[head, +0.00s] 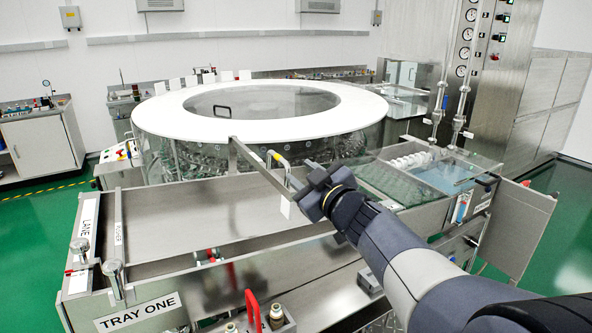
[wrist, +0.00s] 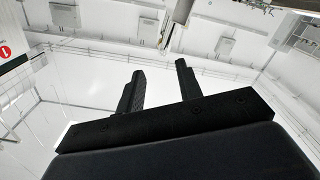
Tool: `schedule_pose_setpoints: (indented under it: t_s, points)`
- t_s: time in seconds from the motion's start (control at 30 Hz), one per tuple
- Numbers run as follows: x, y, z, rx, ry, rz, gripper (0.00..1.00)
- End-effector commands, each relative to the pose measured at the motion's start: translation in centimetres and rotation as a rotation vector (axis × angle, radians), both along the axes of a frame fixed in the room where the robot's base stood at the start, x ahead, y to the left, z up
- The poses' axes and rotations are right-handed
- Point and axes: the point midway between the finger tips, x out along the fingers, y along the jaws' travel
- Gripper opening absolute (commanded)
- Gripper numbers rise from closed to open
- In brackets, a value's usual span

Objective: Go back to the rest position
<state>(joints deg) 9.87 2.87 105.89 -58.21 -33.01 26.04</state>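My gripper (head: 306,176) reaches out from the lower right in the head view, in front of the round white-topped washer (head: 170,112). In the wrist view my gripper (wrist: 160,88) points up toward the white wall and ceiling. Its two dark fingers stand apart with nothing between them. In the head view the fingertips appear close to a metal bar over the steel tray; I cannot tell whether they touch it.
A steel tray (head: 190,222) labelled TRAY ONE lies at the front left. A gauge cabinet (head: 480,90) rises at the back right. Green floor (head: 565,220) is clear at the right.

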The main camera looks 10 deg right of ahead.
Motion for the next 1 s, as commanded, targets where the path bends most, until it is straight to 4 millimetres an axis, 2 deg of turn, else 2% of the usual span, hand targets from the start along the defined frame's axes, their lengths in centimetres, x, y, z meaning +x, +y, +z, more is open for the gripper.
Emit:
schedule_pose_setpoints:
  t_s: [0.37,0.53,0.67,1.0]
  points:
    - [-0.3,-0.1,0.0,0.0,0.0,0.0,0.34]
    - [0.3,0.1,0.0,0.001,0.001,0.002,0.34]
    - [1.7,0.7,-0.1,0.0,0.003,0.003,0.34]
    - [7.1,2.6,0.0,0.001,0.004,0.006,0.34]
